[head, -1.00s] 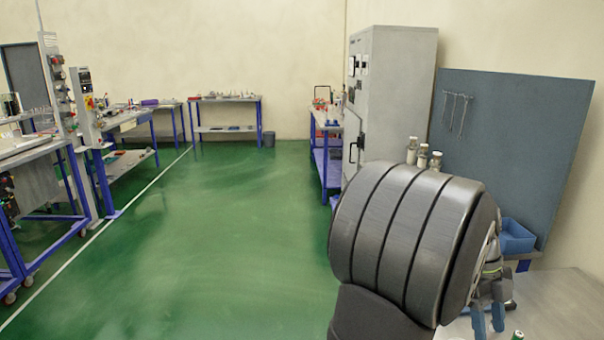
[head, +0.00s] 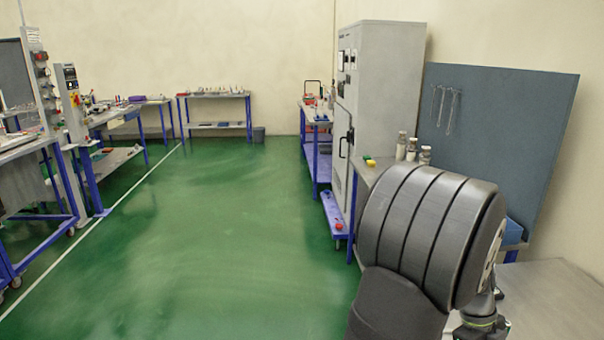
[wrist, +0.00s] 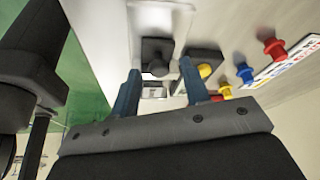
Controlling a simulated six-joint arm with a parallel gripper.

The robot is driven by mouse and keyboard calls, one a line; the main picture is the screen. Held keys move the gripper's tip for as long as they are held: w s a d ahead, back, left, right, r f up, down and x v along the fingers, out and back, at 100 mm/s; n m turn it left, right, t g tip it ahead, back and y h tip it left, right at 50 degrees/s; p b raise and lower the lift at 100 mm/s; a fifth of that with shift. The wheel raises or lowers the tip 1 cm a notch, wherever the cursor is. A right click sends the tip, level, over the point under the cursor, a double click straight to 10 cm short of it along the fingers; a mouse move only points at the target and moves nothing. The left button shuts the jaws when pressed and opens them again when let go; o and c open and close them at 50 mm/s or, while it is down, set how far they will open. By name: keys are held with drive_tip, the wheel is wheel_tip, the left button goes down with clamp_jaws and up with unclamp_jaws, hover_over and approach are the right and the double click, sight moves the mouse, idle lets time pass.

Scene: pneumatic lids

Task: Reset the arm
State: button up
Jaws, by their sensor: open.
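My gripper (wrist: 161,84) shows in the wrist view, with two blue fingers apart and nothing held between them. Just beyond the fingertips is a dark block with a round knob (wrist: 157,52) on a light surface. In the head view my large dark arm segment fills the lower right and the fingers are hidden or out of frame.
Near the fingers, the wrist view shows a yellow knob (wrist: 205,70), a blue knob (wrist: 245,72) and a red knob (wrist: 274,47). In the head view, jars (head: 401,146) and a grey cabinet (head: 385,80) stand behind my arm. Green floor (head: 230,220) is open at left.

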drive_tip(key=shift+w+r, duration=0.15)
drive_tip(key=shift+w, duration=0.05)
drive_tip(key=v, duration=1.7)
drive_tip(key=x, duration=1.6)
drive_tip(key=shift+s+f, duration=0.1)
drive_tip(key=shift+f, duration=0.25)
drive_tip(key=s, duration=0.2)
drive_tip(key=shift+s+d+f, duration=0.1)
drive_tip(key=shift+s+f, duration=0.15)
drive_tip(key=shift+s, duration=0.15)
drive_tip(key=v, duration=1.7)
drive_tip(key=s+d+f+m+t, duration=0.1)
drive_tip(key=f, duration=0.4)
drive_tip(key=s+d+f+m+t+y, duration=0.1)
drive_tip(key=f+m, duration=0.1)
drive_tip(key=f, duration=0.4)
drive_tip(key=s+d+f+m+t, duration=0.1)
drive_tip(key=f+t, duration=0.1)
drive_tip(key=f, duration=0.3)
drive_tip(key=shift+f+y, duration=0.3)
drive_tip(key=shift+y, duration=0.1)
drive_tip(key=shift+s+f, duration=0.1)
drive_tip(key=shift+f, duration=0.4)
